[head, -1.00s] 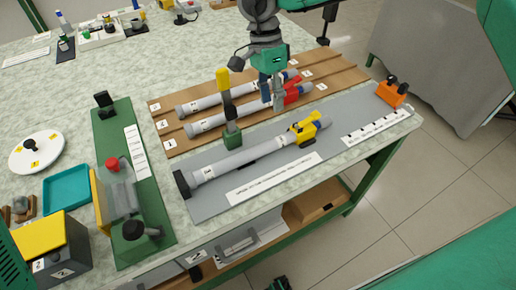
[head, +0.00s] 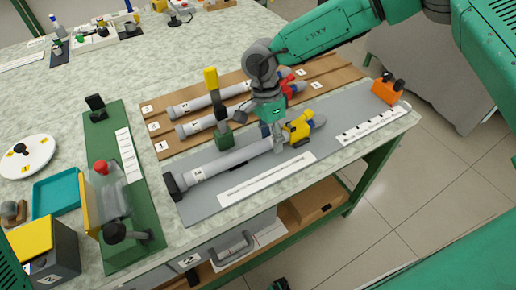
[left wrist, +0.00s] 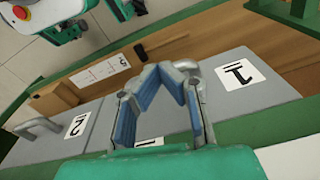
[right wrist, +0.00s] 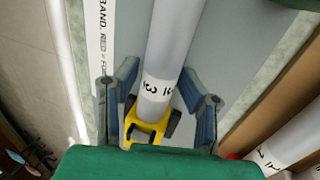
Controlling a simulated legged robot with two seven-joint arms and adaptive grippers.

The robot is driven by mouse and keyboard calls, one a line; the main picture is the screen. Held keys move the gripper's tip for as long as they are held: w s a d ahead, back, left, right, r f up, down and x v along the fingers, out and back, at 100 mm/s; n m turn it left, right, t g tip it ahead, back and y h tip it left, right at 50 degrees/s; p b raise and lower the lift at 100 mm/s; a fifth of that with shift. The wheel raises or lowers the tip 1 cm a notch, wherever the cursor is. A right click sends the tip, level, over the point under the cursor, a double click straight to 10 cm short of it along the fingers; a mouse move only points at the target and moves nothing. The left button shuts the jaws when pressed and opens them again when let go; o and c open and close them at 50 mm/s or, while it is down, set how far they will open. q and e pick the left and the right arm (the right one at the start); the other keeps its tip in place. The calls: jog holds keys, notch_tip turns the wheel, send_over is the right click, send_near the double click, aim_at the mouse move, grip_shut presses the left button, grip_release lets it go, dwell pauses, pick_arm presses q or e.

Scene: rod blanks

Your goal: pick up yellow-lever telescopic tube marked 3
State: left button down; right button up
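The yellow-lever telescopic tube (head: 232,154) lies along the grey board in the head view. Its yellow lever (head: 300,128) is at its right end. In the right wrist view the grey tube (right wrist: 178,35) bears a white label with a 3, beside the yellow lever (right wrist: 143,126). My right gripper (head: 272,143) is open above the tube, just left of the lever. In the right wrist view its fingers (right wrist: 158,70) stand on either side of the tube, apart from it as far as I can tell. My left gripper (left wrist: 167,72) is open and empty, facing grey numbered drawers.
Two more tubes, one with a red lever (head: 291,86), lie behind on the brown board (head: 164,146). An orange block (head: 386,92) sits at the board's right end.

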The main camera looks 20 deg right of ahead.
jog(key=shift+s+a, duration=0.1)
jog(key=shift+a, duration=0.25)
jog(key=shift+c, duration=0.8)
jog(key=shift+a, duration=0.35)
jog(key=c, duration=0.5)
jog(key=shift+a+r, duration=0.15)
jog(key=shift+a, duration=0.05)
